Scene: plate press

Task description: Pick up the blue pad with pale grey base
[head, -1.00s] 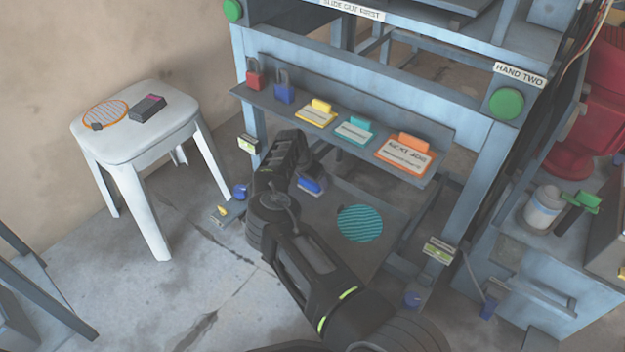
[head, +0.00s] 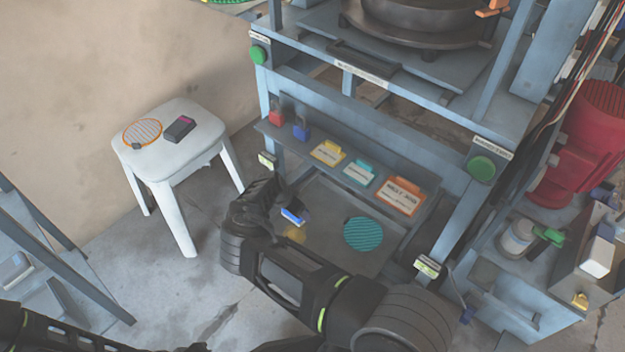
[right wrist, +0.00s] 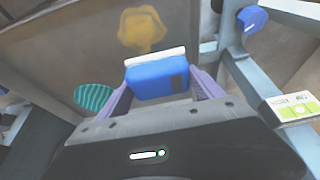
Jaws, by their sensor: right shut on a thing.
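The blue pad (head: 293,216) with its pale grey base is at the tip of my right gripper, over the grey lower tray (head: 335,250) of the press. In the right wrist view the pad (right wrist: 158,82) sits between the two purple fingers of my right gripper (right wrist: 162,92), which is shut on it. Its pale base (right wrist: 155,57) faces away from the gripper. I cannot tell whether the pad touches the tray. Part of my left arm shows at the lower left of the head view; its gripper is out of view.
A round teal striped mat (head: 363,234) and a yellowish stain lie on the tray. Above is a shelf (head: 345,185) with padlocks and coloured tags. Press legs flank the tray. A white stool (head: 185,150) stands left, and a red machine (head: 590,140) right.

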